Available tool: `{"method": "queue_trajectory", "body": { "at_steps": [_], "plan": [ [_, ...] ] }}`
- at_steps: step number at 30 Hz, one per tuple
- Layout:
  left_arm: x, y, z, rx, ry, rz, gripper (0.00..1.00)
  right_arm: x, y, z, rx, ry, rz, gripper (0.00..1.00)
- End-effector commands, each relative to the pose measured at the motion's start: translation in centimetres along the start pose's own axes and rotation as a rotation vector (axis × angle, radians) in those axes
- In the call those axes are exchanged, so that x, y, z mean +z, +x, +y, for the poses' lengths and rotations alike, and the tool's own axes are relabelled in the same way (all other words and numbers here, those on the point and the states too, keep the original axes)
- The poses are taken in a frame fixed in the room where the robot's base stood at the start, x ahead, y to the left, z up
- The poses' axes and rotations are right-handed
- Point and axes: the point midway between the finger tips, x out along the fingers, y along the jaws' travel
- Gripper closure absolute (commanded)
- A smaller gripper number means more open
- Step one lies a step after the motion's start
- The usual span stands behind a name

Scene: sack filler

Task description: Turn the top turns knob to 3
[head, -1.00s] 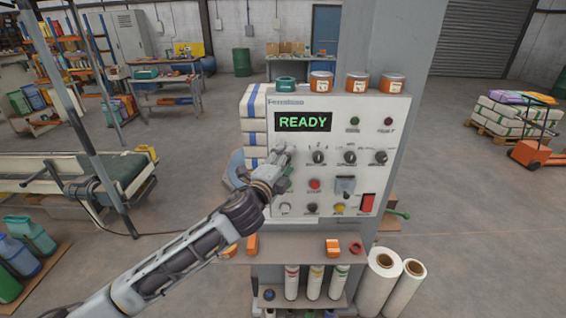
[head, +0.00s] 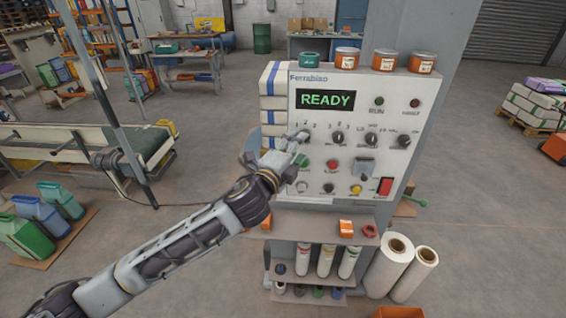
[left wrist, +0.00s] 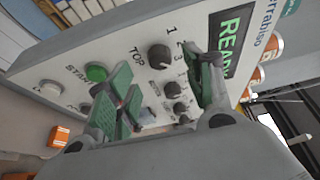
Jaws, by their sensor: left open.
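The grey control panel (head: 345,180) shows READY in green on its display. The top turns knob (left wrist: 160,57) is a dark round knob marked TOP in the left wrist view, with 1, 2 and 3 printed beside it. I cannot tell its setting for sure. My left gripper (head: 297,148) is at the panel's left side and hides this knob in the head view. In the left wrist view the left gripper (left wrist: 163,92) is open, its green-padded fingers apart. The knob shows between and just beyond them, with nothing held. My right gripper is not in view.
More dark knobs (head: 338,138) sit in the same row to the right. A green button (left wrist: 96,72) is close to the left fingers. A red button (head: 333,166) and red switch (head: 385,187) are lower. A shelf (head: 325,222) juts out below the panel.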

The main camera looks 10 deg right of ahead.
Motion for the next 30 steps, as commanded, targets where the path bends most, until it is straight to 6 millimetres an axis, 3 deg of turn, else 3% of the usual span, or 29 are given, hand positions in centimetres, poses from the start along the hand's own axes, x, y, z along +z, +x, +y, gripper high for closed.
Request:
{"method": "queue_trajectory", "body": {
  "at_steps": [18, 30],
  "plan": [
    [0.0, -6.2, 0.1, 0.001, 0.001, 0.001, 0.48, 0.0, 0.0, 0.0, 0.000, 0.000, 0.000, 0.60],
    [-0.1, -7.2, 0.0, 0.000, 0.001, 0.001, 0.48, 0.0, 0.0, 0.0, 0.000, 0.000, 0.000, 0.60]
  ]
}}
